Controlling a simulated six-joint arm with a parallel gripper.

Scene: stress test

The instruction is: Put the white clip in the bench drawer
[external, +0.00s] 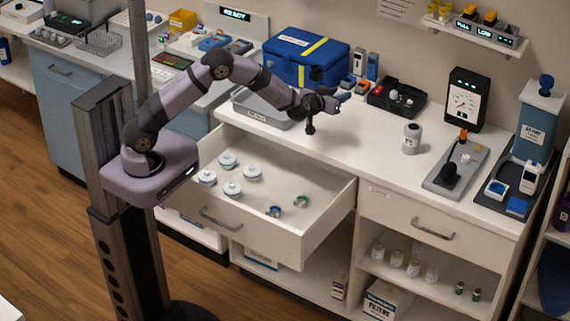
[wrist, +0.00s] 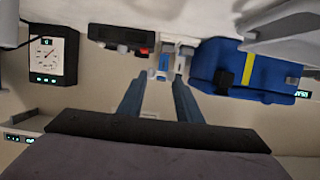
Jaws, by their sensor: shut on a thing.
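My gripper (external: 342,97) is level above the bench and points toward the back wall, past the open drawer. In the wrist view its two blue fingers (wrist: 157,90) are spaced apart, with a pale shape (wrist: 156,102) between them. It is shut on this pale thing, which looks like the white clip, but its outline is unclear against the wall. The bench drawer (external: 222,208) is pulled out below and in front of my gripper. Several white round lids (external: 232,188) lie in its left part, and a blue ring (external: 274,211) and a green ring (external: 301,202) lie toward the right.
A blue case (external: 292,75) with a yellow strap and a grey tray (external: 262,108) stand on the bench. A black tray (external: 397,97), small handheld devices (external: 360,63), a grey jar (external: 412,139) and a meter (external: 464,99) stand to the right. The drawer's front right floor is bare.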

